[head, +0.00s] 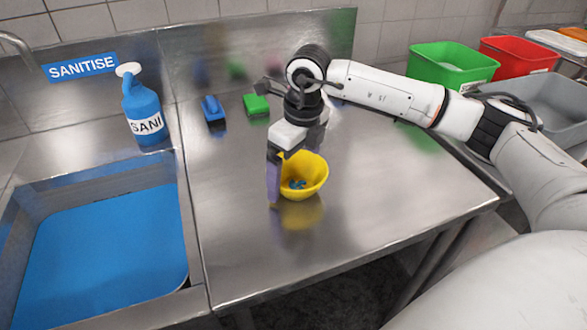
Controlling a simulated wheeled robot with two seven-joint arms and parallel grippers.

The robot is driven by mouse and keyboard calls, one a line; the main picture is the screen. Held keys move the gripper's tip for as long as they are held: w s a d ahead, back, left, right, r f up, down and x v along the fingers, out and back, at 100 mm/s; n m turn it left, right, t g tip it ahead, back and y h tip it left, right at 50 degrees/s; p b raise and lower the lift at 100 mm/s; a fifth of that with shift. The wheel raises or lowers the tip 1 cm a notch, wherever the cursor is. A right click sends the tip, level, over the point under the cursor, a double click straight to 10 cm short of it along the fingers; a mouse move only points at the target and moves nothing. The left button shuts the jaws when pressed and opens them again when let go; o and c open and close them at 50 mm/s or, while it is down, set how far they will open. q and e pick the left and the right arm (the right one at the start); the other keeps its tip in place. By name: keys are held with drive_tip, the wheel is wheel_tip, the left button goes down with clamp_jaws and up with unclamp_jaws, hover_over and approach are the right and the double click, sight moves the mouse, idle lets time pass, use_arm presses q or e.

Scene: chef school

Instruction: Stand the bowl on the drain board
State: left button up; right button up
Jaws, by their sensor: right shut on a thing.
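The bowl (312,180) is yellow and upright, with some small blue pieces or marks inside it. It is over the steel drain board (360,220), right of the sink; its reflection shows just below, and I cannot tell whether it touches the steel. My right gripper (277,178) points down at the bowl's left rim and is shut on it. A purple finger-like part shows outside the rim; the grip itself is partly hidden. My left gripper is out of view.
A sink with blue water (110,250) lies at left. A blue SANI bottle (145,115), a blue brush (212,109) and a green block (256,105) stand at the back. Green (450,68) and red (515,62) tubs are at right. The board's front is clear.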

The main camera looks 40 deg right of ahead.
drive_tip(key=shift+f, duration=0.1)
drive_tip(key=o, duration=0.7)
drive_tip(key=shift+o, duration=0.2)
drive_tip(key=shift+r, duration=0.3)
wheel_tip(320, 180, up, 12)
drive_tip(key=s+b, duration=0.1)
drive_tip(key=shift+s+d+f, duration=0.15)
drive_tip(key=shift+s+d, duration=0.05)
